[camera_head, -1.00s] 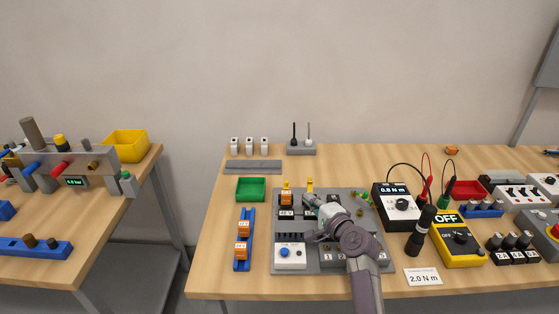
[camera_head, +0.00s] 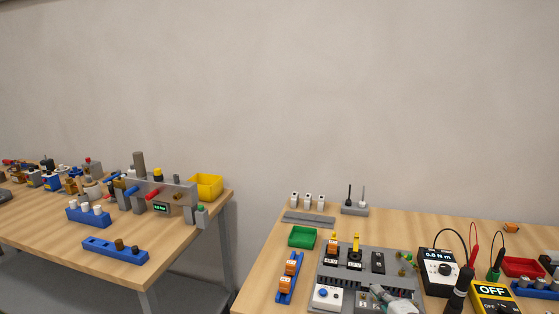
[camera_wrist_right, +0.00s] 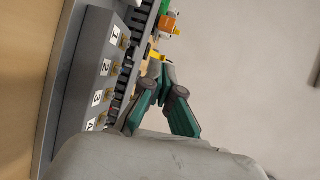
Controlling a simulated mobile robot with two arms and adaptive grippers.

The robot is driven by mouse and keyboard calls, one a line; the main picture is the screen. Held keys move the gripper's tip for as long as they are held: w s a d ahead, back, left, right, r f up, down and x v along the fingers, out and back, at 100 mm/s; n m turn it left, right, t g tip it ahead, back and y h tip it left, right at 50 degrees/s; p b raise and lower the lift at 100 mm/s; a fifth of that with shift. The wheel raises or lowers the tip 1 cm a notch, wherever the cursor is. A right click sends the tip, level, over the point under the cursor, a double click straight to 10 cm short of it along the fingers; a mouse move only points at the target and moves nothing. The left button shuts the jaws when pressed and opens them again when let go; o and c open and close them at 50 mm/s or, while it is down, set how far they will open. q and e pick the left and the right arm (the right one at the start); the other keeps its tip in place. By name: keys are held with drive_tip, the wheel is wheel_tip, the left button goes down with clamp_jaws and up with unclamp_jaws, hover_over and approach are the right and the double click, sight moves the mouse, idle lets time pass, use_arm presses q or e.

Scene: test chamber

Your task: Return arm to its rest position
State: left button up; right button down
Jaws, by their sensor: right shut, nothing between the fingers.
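My right gripper (camera_head: 378,292) shows at the bottom of the head view, over the front part of the grey board (camera_head: 342,268). In the right wrist view its green-grey fingers (camera_wrist_right: 158,62) come together at the tips, shut and empty. Beside them in that view is a grey terminal block (camera_wrist_right: 98,72) with numbered labels. Most of my right arm is cut off by the lower edge of the head view. My left gripper is in neither view.
A torque display (camera_head: 438,268) and a yellow meter (camera_head: 492,296) stand to the right. A green tray (camera_head: 302,237) is behind left. A second table (camera_head: 120,271) stands left, across a gap.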

drive_tip(key=s+f+n+g, duration=0.1)
drive_tip(key=s+a+f+n, duration=0.1)
drive_tip(key=s+f+n, duration=0.1)
drive_tip(key=s+a+f+n+g, duration=0.1)
drive_tip(key=shift+s+a+f+g, duration=0.2)
drive_tip(key=shift+s+a+g, duration=0.05)
drive_tip(key=shift+s+g, duration=0.1)
drive_tip(key=s+a+f+n+g+h, duration=0.1)
drive_tip(key=s+f+n+g, duration=0.3)
drive_tip(key=s, duration=0.7)
drive_tip(key=s+n+g+h, duration=0.15)
drive_tip(key=s+n, duration=0.35)
drive_tip(key=s, duration=0.6)
drive_tip(key=s+a+f+n+g+h, duration=0.15)
drive_tip(key=s+n+g, duration=0.3)
drive_tip(key=s, duration=0.65)
wheel_tip(320, 180, down, 27)
drive_tip(key=s+y, duration=0.1)
drive_tip(key=s+d+f+g, duration=0.1)
drive_tip(key=s+d+f, duration=0.2)
drive_tip(key=s+f, duration=1.3)
drive_tip(key=shift+s+d+n+g, duration=0.15)
drive_tip(key=shift+s+n+g, duration=0.2)
drive_tip(key=shift+s+n, duration=0.1)
